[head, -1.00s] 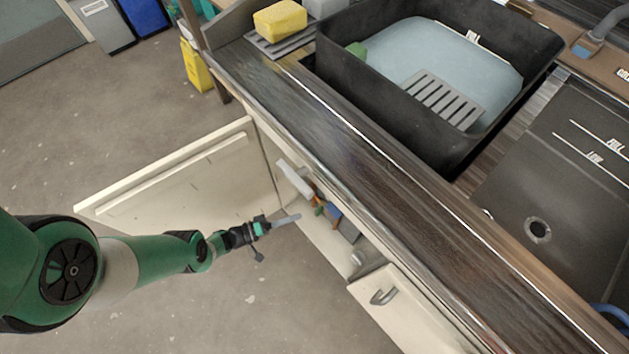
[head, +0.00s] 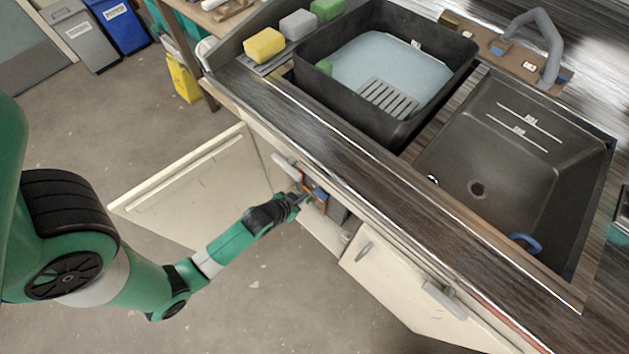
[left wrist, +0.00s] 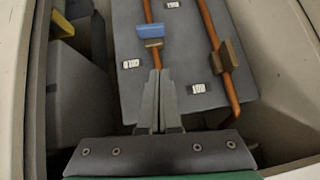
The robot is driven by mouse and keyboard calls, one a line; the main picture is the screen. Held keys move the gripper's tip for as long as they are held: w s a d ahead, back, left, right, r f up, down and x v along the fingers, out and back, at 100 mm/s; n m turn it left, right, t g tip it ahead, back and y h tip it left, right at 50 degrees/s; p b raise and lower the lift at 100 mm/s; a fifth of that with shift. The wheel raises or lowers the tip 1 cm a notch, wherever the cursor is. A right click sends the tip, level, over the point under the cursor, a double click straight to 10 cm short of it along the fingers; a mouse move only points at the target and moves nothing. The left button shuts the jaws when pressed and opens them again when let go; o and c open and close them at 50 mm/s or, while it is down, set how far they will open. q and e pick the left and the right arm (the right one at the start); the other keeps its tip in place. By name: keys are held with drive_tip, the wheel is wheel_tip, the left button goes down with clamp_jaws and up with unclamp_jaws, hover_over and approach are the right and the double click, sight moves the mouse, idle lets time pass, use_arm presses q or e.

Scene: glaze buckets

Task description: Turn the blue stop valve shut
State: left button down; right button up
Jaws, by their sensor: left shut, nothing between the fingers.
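The blue valve handle (left wrist: 150,31) shows in the left wrist view, lying across the left copper pipe (left wrist: 149,10), with a brown block (left wrist: 154,44) just below it. My left gripper (left wrist: 159,72) is shut and empty. Its fingertips point up the picture and end just below the brown block, in line with the left pipe; I cannot tell whether they touch anything. In the head view my left gripper (head: 300,197) is at the opening of the cabinet under the counter, and the valve is too small to make out clearly there. My right gripper is not in view.
A second copper pipe (left wrist: 215,45) with a brown handle (left wrist: 229,56) runs to the right on the grey panel (left wrist: 184,50). White labels sit on the panel. The counter edge (head: 330,165) overhangs the opening.

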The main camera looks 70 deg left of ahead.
use_arm(q)
drive_tip(key=b, duration=0.7)
hover_over(319, 190)
drive_tip(key=s+d, duration=0.2)
drive_tip(key=s, duration=0.1)
wheel_tip(319, 190, down, 7)
wheel_tip(319, 190, down, 4)
drive_tip(key=shift+a+f+b, duration=0.1)
drive_tip(key=shift+b, duration=1.05)
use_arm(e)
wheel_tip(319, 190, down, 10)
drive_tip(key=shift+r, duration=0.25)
use_arm(q)
drive_tip(key=shift+w, duration=0.1)
